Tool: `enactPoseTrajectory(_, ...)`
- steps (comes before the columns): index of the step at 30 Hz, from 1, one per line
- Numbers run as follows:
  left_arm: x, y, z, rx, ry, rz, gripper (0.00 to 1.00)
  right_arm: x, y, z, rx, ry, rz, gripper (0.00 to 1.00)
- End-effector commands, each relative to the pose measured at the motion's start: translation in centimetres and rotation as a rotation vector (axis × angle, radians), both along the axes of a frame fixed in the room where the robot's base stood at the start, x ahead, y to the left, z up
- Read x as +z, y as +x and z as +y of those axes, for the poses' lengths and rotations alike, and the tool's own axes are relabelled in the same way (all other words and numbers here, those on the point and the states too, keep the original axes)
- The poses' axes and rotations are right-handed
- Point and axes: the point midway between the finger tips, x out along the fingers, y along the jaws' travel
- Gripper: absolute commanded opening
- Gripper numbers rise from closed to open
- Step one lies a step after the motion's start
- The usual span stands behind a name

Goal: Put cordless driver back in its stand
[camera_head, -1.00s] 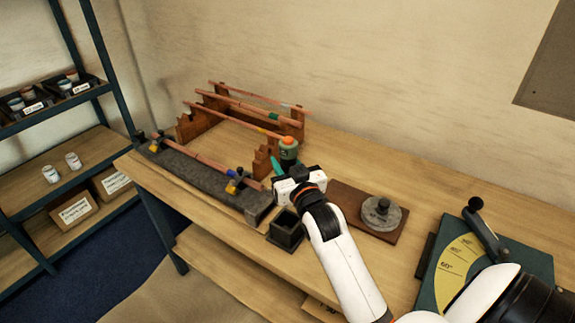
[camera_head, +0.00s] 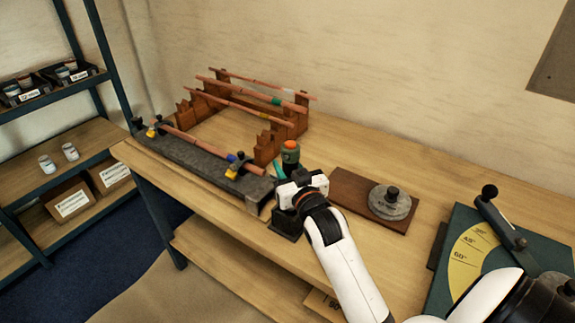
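The cordless driver (camera_head: 290,154) has an orange and dark green top and a teal part; it is roughly upright. My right gripper (camera_head: 298,187) is at the driver, hiding its lower part. The fingers are hard to make out, but the driver has moved along with the gripper, so it is shut on it. The dark square stand (camera_head: 285,224) is at the front table edge, directly below the gripper in the picture. Its opening is mostly hidden by the gripper, and I cannot tell whether the driver is inside it. My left gripper is not in view.
A grey rail (camera_head: 205,162) with a clamped copper pipe lies left. Wooden racks (camera_head: 267,148) carrying copper pipes stand behind. A brown board (camera_head: 352,188) with a grey disc (camera_head: 391,202) and a green angle bender (camera_head: 462,240) are right. The back-right table is clear.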

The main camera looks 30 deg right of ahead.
Motion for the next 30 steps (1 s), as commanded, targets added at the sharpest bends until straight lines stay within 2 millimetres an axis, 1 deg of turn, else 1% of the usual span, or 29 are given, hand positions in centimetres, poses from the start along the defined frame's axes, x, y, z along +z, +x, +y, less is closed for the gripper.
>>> enactPoseTrajectory(1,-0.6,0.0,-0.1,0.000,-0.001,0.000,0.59,-0.6,0.0,0.0,0.000,-0.001,-0.004,0.06)
enactPoseTrajectory(3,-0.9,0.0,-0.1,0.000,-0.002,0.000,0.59,-1.3,0.0,0.0,0.000,-0.001,-0.003,0.06)
enactPoseTrajectory(15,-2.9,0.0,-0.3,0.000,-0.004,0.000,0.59,-4.7,0.0,0.0,0.000,-0.001,-0.004,0.06)
enactPoseTrajectory(20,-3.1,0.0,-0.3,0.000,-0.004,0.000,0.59,-5.2,0.0,0.0,-0.001,-0.001,-0.004,0.06)
enactPoseTrajectory(28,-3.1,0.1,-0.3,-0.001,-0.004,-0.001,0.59,-5.2,0.0,0.0,0.000,-0.001,-0.004,0.06)
enactPoseTrajectory(29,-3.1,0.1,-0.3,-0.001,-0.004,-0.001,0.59,-5.2,0.0,0.0,0.000,-0.001,-0.004,0.38)
enactPoseTrajectory(30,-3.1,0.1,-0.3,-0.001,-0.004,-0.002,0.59,-5.2,0.0,0.0,0.000,-0.001,-0.004,0.45)
